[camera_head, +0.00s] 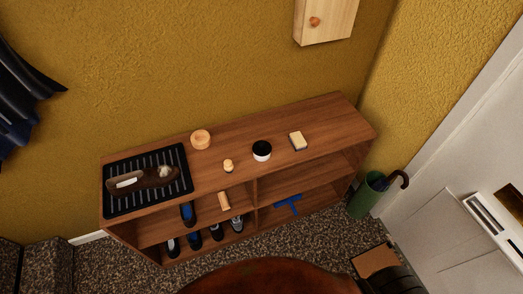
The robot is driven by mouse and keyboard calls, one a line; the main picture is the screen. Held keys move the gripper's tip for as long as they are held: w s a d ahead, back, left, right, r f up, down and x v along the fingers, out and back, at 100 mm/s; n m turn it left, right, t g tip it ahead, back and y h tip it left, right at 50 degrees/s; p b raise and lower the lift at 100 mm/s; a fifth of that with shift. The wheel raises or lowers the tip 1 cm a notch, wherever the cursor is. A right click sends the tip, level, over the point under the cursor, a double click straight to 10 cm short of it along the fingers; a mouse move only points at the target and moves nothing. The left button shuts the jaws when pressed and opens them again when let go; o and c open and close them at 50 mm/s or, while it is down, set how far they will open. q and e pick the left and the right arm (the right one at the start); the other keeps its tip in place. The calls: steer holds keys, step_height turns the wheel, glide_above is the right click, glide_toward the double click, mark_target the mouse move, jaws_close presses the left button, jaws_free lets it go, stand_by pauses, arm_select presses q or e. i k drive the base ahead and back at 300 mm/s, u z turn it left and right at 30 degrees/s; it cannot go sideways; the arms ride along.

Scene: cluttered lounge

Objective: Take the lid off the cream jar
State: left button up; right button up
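A small round white jar with a black top (262,155) stands upright on the wooden shelf unit (225,139), right of its middle. I take it for the cream jar; the black top looks like its lid sitting on it. Neither of my grippers is in view.
On the unit's top are a black ribbed tray (112,206) with a brush and shoe-like item, a round tan tin (201,139), a small tan pot (228,166) and a pale block (298,141). A green umbrella holder (364,198) stands right; a round brown surface (265,277) is in front.

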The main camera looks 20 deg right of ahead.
mark_target(262, 148)
steer(key=z, duration=0.1)
steer(key=k, duration=0.4)
steer(key=u, duration=0.5)
steer(key=i, duration=1.55)
steer(key=z, duration=0.55)
